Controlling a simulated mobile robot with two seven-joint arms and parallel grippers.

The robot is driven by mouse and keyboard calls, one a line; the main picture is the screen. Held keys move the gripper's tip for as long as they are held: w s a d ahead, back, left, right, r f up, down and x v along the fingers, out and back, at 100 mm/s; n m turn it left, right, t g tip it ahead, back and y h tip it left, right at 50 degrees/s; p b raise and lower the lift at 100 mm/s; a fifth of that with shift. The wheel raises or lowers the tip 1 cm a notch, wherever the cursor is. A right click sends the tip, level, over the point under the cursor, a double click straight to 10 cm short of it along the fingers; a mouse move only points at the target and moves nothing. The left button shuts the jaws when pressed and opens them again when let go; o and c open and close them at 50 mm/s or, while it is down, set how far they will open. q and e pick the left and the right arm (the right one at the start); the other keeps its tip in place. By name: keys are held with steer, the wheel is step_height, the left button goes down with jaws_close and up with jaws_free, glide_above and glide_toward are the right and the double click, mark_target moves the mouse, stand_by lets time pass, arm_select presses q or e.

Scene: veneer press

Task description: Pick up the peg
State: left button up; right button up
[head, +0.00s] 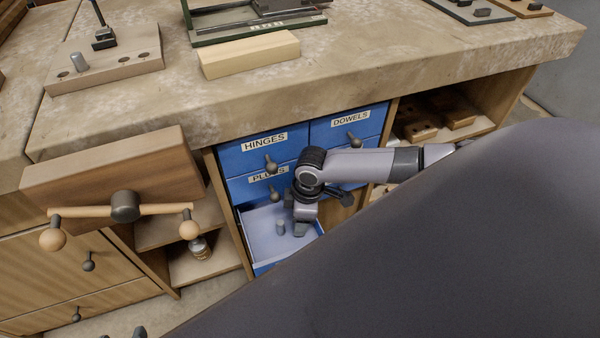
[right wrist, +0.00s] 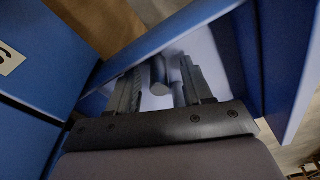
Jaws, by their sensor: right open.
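A small grey peg (head: 280,227) stands in an open blue drawer (head: 258,222) with a pale floor, low in the cabinet under the bench. My right gripper (head: 301,226) reaches down into this drawer, just right of the peg in the head view. In the right wrist view the peg (right wrist: 158,77) shows between the two dark fingers of the right gripper (right wrist: 162,82). The fingers are open, with a gap visible beside the peg; whether one touches it I cannot tell.
Closed blue drawers labelled HINGES (head: 262,150) and DOWELS (head: 348,124) sit above the open one. A wooden block (head: 118,68) with holes and another grey peg (head: 79,62) lies on the bench (head: 190,105). A wooden vise (head: 110,175) juts out at left.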

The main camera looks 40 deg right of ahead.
steer(key=shift+f, duration=0.2)
jaws_close()
steer(key=shift+r, duration=0.1)
